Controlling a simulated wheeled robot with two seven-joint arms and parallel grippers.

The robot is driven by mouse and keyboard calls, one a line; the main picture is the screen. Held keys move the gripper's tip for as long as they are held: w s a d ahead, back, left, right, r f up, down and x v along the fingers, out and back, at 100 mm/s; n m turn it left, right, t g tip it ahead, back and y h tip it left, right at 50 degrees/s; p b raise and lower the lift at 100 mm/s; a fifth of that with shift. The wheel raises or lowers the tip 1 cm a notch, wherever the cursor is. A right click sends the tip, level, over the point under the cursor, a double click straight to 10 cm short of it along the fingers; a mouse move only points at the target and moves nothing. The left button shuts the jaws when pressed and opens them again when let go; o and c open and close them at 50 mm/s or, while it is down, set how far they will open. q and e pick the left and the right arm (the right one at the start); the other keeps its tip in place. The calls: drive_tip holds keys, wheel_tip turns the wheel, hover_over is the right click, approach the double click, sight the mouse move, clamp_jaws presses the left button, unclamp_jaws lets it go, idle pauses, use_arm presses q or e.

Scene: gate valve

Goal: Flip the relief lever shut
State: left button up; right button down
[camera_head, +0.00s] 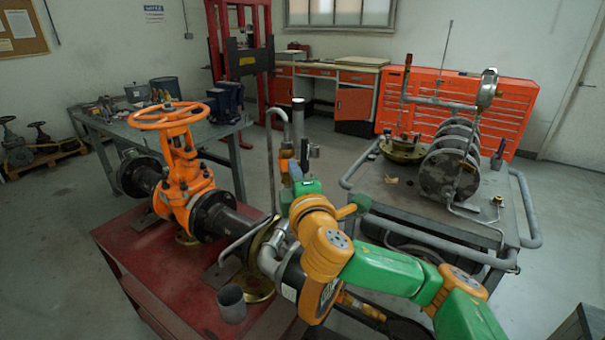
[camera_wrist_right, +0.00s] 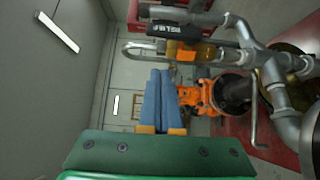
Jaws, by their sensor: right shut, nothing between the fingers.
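The relief lever (camera_wrist_right: 180,30) is a black bar with pale lettering at the top of the right wrist view. It sits beside a brass-coloured valve body (camera_wrist_right: 195,50) on grey piping. In the head view the brass-coloured body (camera_head: 286,164) stands beside a vertical pipe, just beyond my right wrist; the lever is hard to make out there. My right gripper (camera_wrist_right: 160,73) has blue fingers pressed together, with nothing between them. Its fingertips are below the lever in the wrist picture, apparently apart from it. My left gripper is not in view.
An orange gate valve with a handwheel (camera_head: 168,114) stands on the red bench (camera_head: 150,275), left of my arm. A grey cup (camera_head: 231,303) is at its front. A bent grey pipe (camera_head: 270,165) rises near my wrist. A grey cart (camera_head: 400,195) stands on the right.

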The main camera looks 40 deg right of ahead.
sight(303, 157)
drive_tip(key=w+d, duration=0.2)
drive_tip(key=w+d+b, duration=0.1)
drive_tip(key=d, duration=0.1)
drive_tip(key=shift+w+d, duration=0.4)
